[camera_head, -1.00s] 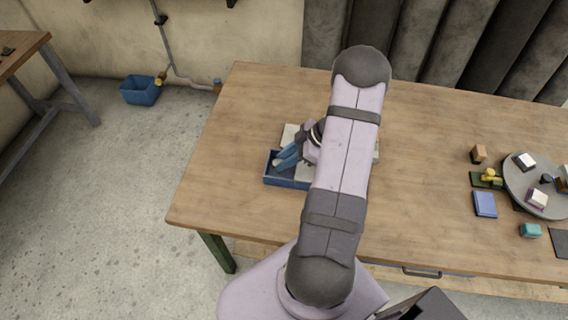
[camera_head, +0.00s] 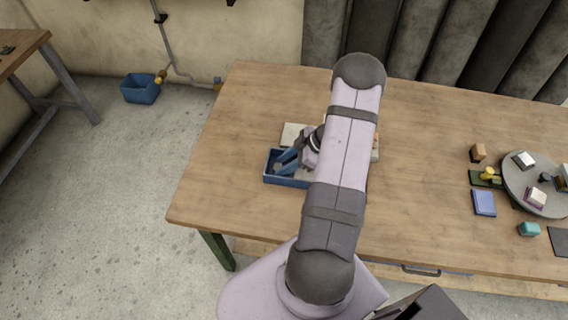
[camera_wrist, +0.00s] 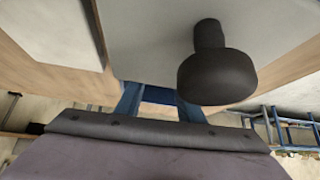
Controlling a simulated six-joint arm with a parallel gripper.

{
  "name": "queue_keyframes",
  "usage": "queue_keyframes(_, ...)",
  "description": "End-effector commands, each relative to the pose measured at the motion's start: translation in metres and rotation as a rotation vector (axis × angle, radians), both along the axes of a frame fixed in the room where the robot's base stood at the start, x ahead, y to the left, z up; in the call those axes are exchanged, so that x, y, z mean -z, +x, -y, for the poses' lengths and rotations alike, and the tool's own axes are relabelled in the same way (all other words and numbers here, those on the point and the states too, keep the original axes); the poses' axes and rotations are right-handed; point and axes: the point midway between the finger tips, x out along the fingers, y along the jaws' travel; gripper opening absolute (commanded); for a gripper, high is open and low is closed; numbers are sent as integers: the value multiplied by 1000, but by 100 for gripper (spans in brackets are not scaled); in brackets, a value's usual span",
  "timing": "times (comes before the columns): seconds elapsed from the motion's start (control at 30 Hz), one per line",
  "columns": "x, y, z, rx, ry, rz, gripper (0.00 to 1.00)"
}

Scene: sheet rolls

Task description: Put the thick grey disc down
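My gripper (camera_head: 281,163) reaches down and to the left from my wrist, over the blue tray (camera_head: 288,184) left of the middle of the table. Its two blue fingers are spread apart. The thick grey disc (camera_head: 278,168) shows as a small grey patch between the fingertips, in the tray; whether a finger still touches it is too small to tell. In the wrist view the fingers (camera_wrist: 160,104) stand apart with the blue tray (camera_wrist: 158,95) behind them, and the disc is hidden.
A pale board (camera_head: 293,134) lies behind the tray, partly under my arm. A dark knob (camera_wrist: 217,76) on a short stem stands before a pale grey surface in the wrist view. A round grey platter (camera_head: 522,176) with small blocks is far right. The table's left part is clear.

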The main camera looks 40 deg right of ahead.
Motion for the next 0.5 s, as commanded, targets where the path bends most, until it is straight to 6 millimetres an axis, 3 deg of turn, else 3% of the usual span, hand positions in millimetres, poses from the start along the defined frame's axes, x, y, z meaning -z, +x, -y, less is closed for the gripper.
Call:
queue_keyframes(0.33, -5, 0, 0, 0, 0, 0, 35)
queue_keyframes(0.5, -17, -7, 11, 2, -3, 4, 35)
